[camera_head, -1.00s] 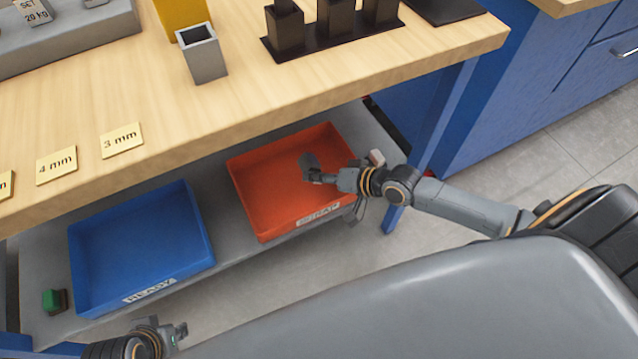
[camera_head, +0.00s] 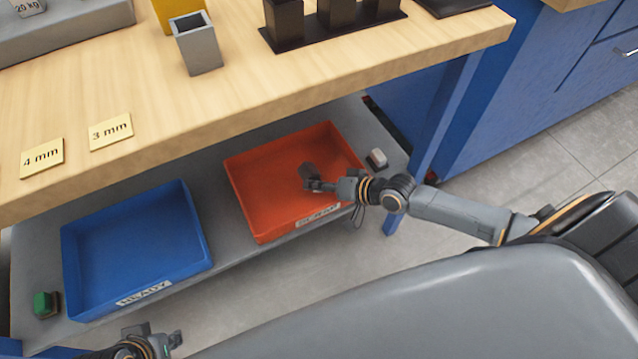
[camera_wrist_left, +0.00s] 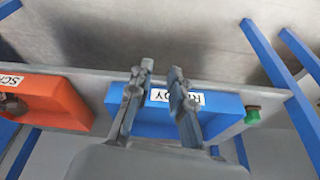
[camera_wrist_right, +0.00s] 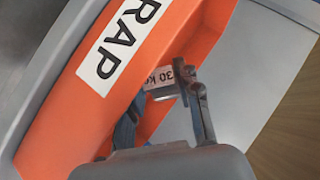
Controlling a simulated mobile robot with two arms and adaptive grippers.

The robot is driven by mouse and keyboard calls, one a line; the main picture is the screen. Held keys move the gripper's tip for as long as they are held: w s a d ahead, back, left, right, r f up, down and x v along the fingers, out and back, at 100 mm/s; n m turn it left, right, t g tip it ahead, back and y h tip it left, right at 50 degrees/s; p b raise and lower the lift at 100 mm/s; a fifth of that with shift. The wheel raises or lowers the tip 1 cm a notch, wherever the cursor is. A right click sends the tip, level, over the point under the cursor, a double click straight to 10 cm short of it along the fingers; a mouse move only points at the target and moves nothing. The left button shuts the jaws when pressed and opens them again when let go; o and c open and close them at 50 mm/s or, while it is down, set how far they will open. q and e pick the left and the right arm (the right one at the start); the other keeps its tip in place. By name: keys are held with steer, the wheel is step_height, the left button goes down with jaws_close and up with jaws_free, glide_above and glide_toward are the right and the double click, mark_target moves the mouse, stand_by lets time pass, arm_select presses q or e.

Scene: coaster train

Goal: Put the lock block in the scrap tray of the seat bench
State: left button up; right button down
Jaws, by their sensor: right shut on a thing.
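The lock block, a grey piece (camera_head: 308,174) with a white "30 kg" label in the right wrist view (camera_wrist_right: 164,84), is in my right gripper (camera_head: 322,186). That gripper is shut on it over the orange-red scrap tray (camera_head: 250,195), inside the tray's outline. I cannot tell whether the block touches the tray floor. The tray's SCRAP label shows large in the right wrist view. My left gripper (camera_wrist_left: 160,90) is open and empty; its fingers stand apart, in front of the blue READY tray in its view. In the head view it is at the bottom left (camera_head: 172,340).
The blue READY tray (camera_head: 200,255) stands left of the scrap tray on the grey lower shelf. A green-topped block (camera_head: 45,303) and a pale-topped block (camera_head: 377,158) sit on the shelf ends. The wooden bench top (camera_head: 230,105) overhangs the shelf.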

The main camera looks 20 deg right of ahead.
steer(key=c, duration=0.9)
jaws_free()
steer(key=shift+c, duration=0.2)
